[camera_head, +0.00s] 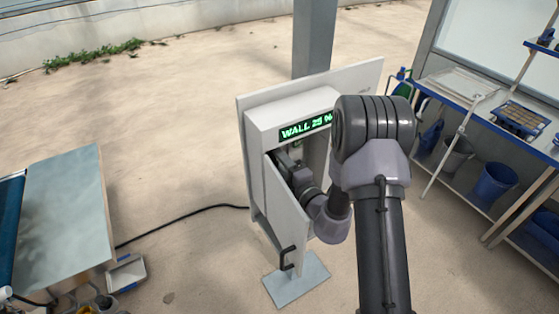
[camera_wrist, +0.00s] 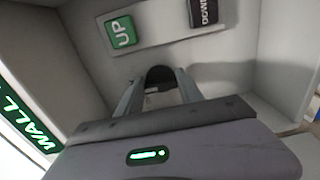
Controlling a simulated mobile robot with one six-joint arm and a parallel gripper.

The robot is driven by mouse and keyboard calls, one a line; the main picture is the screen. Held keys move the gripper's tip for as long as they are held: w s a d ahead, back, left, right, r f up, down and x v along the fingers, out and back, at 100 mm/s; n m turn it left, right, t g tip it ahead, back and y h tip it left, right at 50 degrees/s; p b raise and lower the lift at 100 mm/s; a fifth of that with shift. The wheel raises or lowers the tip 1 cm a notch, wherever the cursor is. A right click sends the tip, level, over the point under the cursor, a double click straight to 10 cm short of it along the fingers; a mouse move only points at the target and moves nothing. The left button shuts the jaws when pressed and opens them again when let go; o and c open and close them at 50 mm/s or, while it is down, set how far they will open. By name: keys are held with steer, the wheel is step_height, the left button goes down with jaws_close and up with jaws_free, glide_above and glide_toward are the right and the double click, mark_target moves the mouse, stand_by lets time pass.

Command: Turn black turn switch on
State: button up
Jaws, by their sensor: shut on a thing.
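The black turn switch (camera_wrist: 159,74) sits on the back panel inside the cabinet, below the button strip in the wrist view. My gripper (camera_wrist: 160,86) has a finger on each side of the switch and is shut on it. In the head view my arm reaches into the white cabinet (camera_head: 262,128), and the wrist enters behind the open door (camera_head: 284,215). The switch and the fingertips cannot be made out there. Which way the switch is turned is not clear.
A green UP button (camera_wrist: 122,32) and a black DOWN button (camera_wrist: 203,12) sit near the switch. A lit green WALL display (camera_head: 305,126) is on the cabinet's front. The cabinet walls enclose the gripper closely. A shelf bench (camera_head: 465,88) stands right; a table (camera_head: 62,215) stands left.

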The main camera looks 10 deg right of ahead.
steer(key=o, duration=1.4)
steer(key=p+v, duration=0.2)
steer(key=v, duration=1.5)
steer(key=shift+s, duration=0.25)
steer(key=shift+d, duration=0.1)
